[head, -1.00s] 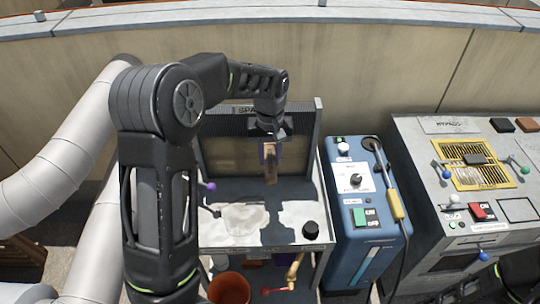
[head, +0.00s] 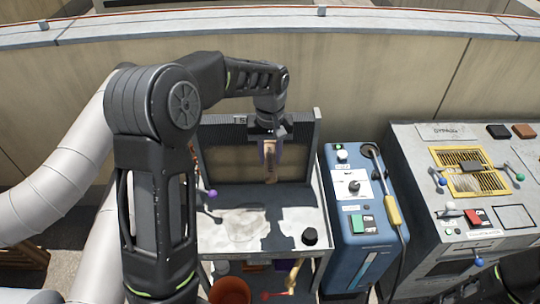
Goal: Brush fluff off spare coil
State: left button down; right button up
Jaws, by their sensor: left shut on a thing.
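The spare coil (head: 219,158) is an upright panel with a dark finned frame and a tan face, standing at the back of a bench. A label at its top edge is partly hidden by my arm. My left gripper (head: 270,144) is in front of the coil's upper right part, pointing down. It is shut on a brush (head: 271,165) with a tan, wood-coloured body that hangs down before the tan face. I cannot tell whether the brush touches the coil. No fluff is clear on the coil at this size. My right gripper is not in view.
A purple-knobbed lever (head: 212,193) is at left. An orange bucket (head: 230,291) is below. A blue machine (head: 365,225) and a grey console (head: 470,205) stand at right.

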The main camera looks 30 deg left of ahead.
pick_arm(q)
jog(key=shift+s+d, duration=0.1)
jog(key=shift+s, duration=0.05)
jog(key=shift+s+d+b, duration=0.3)
jog(key=shift+s+d, duration=0.05)
jog(key=shift+s, duration=0.35)
dwell(0.3)
jog(key=d, duration=0.1)
jog(key=w+d+f, duration=0.1)
jog(key=w+d+f+b, duration=0.1)
jog(key=shift+d+f, duration=0.15)
jog(key=shift+d, duration=0.25)
dwell(0.3)
jog(key=shift+w+a+p, duration=0.3)
jog(key=shift+w+a, duration=0.2)
jog(key=shift+w, duration=0.4)
dwell(0.4)
notch_tip(320, 180, up, 2)
jog(key=shift+r+p, duration=0.1)
jog(key=shift+p, duration=0.65)
